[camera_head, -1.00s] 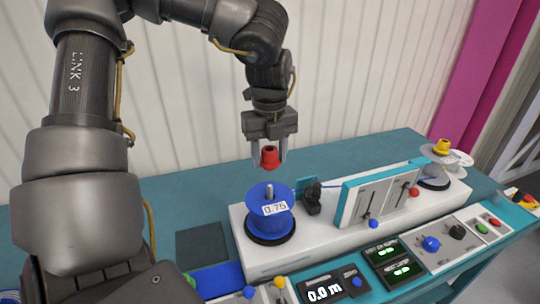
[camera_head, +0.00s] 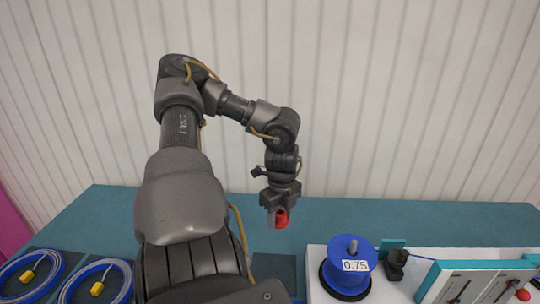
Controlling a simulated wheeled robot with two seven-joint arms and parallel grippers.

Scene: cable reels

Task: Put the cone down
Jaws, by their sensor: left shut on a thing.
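A small red cone (camera_head: 281,219) is held between the fingers of my left gripper (camera_head: 277,221). The gripper points down and holds the cone above the teal bench, to the left of the blue reel. The blue reel (camera_head: 348,259) carries a 0.75 label and stands on a black base on the white machine, with its grey spindle bare at the top. Whether the cone touches the bench is hard to tell from this angle. My right gripper is not in view.
The teal bench top (camera_head: 322,222) is clear behind and around the gripper. A dark square pad (camera_head: 272,268) lies left of the white machine (camera_head: 385,290). Blue cable coils (camera_head: 100,282) with yellow tags lie at the lower left. A black cable guide (camera_head: 397,264) stands beside the reel.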

